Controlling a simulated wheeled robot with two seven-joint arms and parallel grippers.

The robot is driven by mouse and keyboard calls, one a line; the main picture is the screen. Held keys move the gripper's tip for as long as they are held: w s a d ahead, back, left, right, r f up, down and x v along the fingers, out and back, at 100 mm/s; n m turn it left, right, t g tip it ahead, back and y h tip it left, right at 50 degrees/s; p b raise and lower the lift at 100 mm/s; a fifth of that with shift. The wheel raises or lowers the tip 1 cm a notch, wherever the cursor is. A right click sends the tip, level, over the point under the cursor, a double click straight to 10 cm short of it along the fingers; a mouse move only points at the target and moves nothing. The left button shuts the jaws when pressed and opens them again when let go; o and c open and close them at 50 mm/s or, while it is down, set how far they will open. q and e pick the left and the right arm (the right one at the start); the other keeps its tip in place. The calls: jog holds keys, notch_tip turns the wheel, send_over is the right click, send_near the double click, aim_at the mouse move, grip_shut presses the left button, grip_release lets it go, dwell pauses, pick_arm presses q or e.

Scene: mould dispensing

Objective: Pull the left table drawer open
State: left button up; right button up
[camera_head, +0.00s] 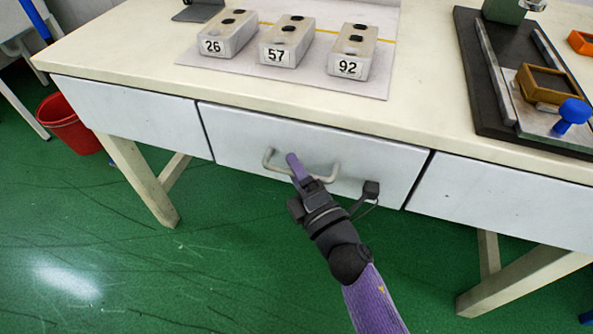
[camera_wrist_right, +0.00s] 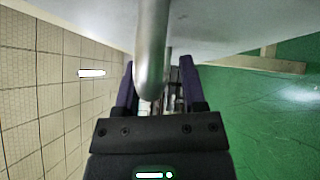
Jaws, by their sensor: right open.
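The drawer (camera_head: 235,135) with a pale handle (camera_head: 332,174) is in the front of the table, and its face looks about level with the panels on both sides. My right gripper (camera_head: 297,165) is at the handle in the head view, with a purple finger across its bar. In the right wrist view my right gripper (camera_wrist_right: 158,75) is open, with the handle's grey bar (camera_wrist_right: 151,50) between its two purple fingers. The fingers look apart from each other; contact with the bar cannot be told. My left gripper is not in view.
The table (camera_head: 130,52) carries several numbered blocks, including one marked 57 (camera_head: 286,42), on a pale mat. A dark board (camera_head: 490,105) with a brown-framed mould (camera_head: 546,84) stands at the right. A red bin (camera_head: 68,125) is on the green floor at the left. Floor before the drawer looks clear.

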grip_shut()
dwell(0.8)
dwell(0.4)
